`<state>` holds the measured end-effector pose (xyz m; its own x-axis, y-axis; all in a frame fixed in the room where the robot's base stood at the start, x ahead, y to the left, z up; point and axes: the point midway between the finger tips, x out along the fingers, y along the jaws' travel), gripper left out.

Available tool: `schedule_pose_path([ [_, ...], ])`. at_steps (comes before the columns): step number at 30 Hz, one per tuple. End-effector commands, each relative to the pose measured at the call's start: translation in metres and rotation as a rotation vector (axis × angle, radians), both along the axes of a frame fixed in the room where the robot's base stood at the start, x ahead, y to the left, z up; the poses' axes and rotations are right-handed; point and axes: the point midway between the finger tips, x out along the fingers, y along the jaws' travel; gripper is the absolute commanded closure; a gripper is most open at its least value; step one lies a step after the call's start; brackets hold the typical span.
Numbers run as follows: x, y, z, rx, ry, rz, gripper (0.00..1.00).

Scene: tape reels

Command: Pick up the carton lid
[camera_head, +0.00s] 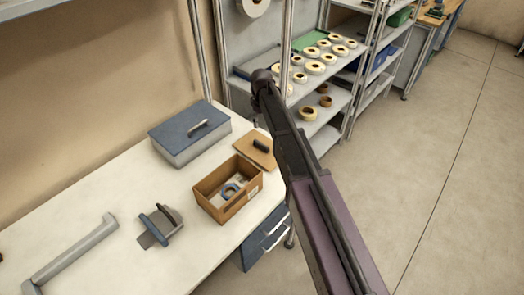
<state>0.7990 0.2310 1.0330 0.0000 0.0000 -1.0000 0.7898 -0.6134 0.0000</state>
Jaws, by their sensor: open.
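The carton lid (254,151) is a flat brown panel with a dark bar handle (261,146) on top. It lies at the right edge of the white bench, behind the open brown carton (240,206). The lid's right side is close to my arm in the picture, and the arm may cover a little of it. Blue and white tape rolls lie inside the carton. My dark arm reaches up from the bottom right to a joint above and beyond the lid. I cannot make out gripper fingers; they seem hidden behind the arm.
A grey box with a blue lid (189,130) stands behind the carton. A tape dispenser (159,227) and a long grey bar handle (75,255) are on the bench (110,200). A metal shelf (325,72) with several tape reels stands beyond. The floor at right is clear.

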Motion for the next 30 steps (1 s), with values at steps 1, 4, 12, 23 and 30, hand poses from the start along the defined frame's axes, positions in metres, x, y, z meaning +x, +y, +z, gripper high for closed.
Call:
schedule_pose_path([
  [1,0.000,0.000,-0.006,0.000,0.000,0.000,0.31],
  [4,0.000,0.000,-0.014,0.000,0.000,-0.001,0.31],
  [12,0.000,-0.001,-0.035,0.000,0.000,-0.001,0.31],
  [23,0.000,-0.001,-0.063,0.000,0.000,-0.002,0.31],
  [30,0.000,-0.001,-0.078,0.000,0.000,-0.002,0.31],
])
